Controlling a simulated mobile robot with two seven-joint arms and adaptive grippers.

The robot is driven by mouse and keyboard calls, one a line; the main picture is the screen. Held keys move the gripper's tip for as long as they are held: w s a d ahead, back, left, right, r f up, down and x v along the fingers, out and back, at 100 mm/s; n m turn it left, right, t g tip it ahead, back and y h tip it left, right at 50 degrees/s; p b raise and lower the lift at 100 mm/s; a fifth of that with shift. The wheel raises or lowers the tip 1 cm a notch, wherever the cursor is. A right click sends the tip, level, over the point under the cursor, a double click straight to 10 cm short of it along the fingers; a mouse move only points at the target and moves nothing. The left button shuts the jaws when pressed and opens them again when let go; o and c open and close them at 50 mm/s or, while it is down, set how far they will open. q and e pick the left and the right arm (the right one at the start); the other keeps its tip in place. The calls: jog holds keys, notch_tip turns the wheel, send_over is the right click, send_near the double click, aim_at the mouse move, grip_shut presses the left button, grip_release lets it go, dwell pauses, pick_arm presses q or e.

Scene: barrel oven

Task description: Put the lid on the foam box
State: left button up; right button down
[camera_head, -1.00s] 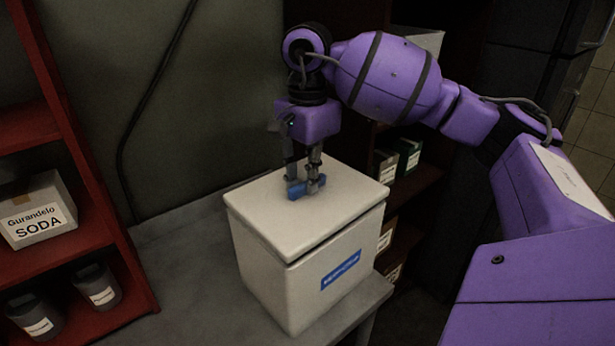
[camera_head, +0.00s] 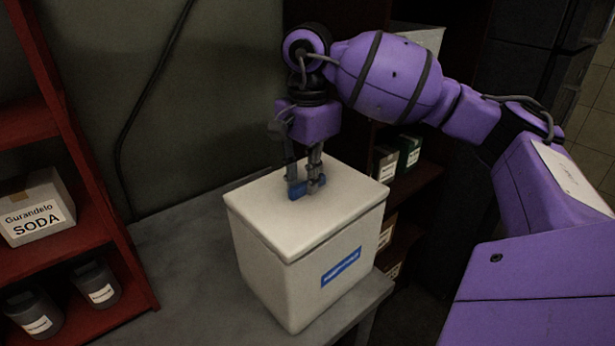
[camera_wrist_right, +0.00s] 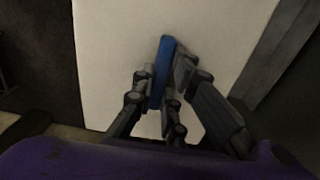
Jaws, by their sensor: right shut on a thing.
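The white foam box (camera_head: 290,288) stands upright on the grey table, with a blue label on its front side. The white lid (camera_head: 262,215) lies on top of the box, lined up with its edges; a thin seam shows along the front. My right gripper (camera_head: 306,187) points down over the lid and is shut on the lid's blue handle (camera_wrist_right: 161,72). The lid fills much of the right wrist view, with the handle between the fingers. My left gripper is not in view.
The grey table (camera_head: 190,255) has free room left of the box. A red shelf (camera_head: 95,200) at the left holds a soda carton (camera_head: 35,208) and dark jars (camera_head: 97,284). A dark shelf (camera_head: 415,185) with small boxes stands behind at the right.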

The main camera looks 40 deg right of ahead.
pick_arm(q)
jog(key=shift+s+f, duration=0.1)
pick_arm(e)
jog(key=shift+f, duration=0.15)
dwell(0.4)
jog(key=c, duration=1.2)
grip_release()
jog(key=shift+r+p, duration=1.1)
jog(key=shift+r, duration=2.45)
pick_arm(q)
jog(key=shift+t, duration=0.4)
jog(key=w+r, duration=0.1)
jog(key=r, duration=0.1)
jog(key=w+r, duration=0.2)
pick_arm(e)
jog(key=shift+c, duration=0.4)
grip_shut()
